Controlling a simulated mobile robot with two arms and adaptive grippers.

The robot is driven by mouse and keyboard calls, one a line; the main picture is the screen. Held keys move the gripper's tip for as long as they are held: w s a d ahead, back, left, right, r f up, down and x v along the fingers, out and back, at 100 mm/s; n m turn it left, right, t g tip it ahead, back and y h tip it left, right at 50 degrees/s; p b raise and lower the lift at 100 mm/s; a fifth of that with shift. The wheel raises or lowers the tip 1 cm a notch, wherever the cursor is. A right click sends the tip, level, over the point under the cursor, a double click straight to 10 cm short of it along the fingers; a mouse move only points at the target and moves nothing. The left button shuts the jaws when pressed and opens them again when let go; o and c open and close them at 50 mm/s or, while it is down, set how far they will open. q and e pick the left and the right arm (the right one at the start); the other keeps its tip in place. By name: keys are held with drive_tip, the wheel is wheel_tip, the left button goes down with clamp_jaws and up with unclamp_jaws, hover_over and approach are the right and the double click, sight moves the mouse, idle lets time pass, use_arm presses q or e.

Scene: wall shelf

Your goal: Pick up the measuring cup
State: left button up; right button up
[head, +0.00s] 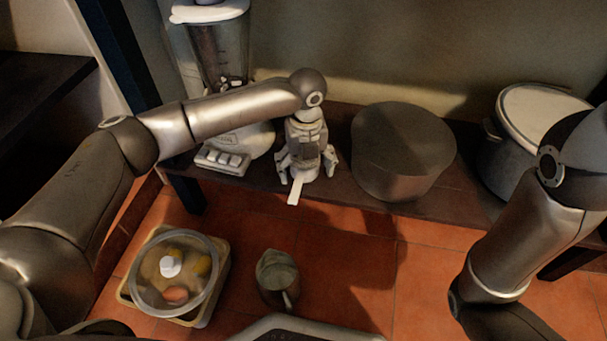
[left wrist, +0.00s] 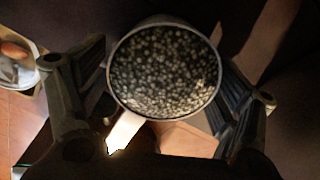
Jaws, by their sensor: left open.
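The measuring cup (left wrist: 165,72) is a round cup with a speckled grey inside and a pale flat handle (left wrist: 124,130). In the head view it stands on the dark low shelf, mostly hidden by my left gripper (head: 306,168), with its handle (head: 296,190) sticking out past the front edge. My left gripper points down over the cup and is open, with a finger on either side of it. In the left wrist view the fingers flank the cup; I cannot tell whether they touch it. My right arm shows at the right, but its gripper is out of view.
On the shelf (head: 335,188), a blender (head: 222,55) stands left of the cup, a dark round container (head: 400,150) close to its right, and a lidded pot (head: 510,150) farther right. On the tiled floor are a tray with a covered bowl (head: 173,275) and a grey jug (head: 277,275).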

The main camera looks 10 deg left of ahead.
use_arm(q)
drive_tip(key=c, duration=1.3)
drive_tip(key=shift+o, duration=0.2)
drive_tip(key=shift+r, duration=0.1)
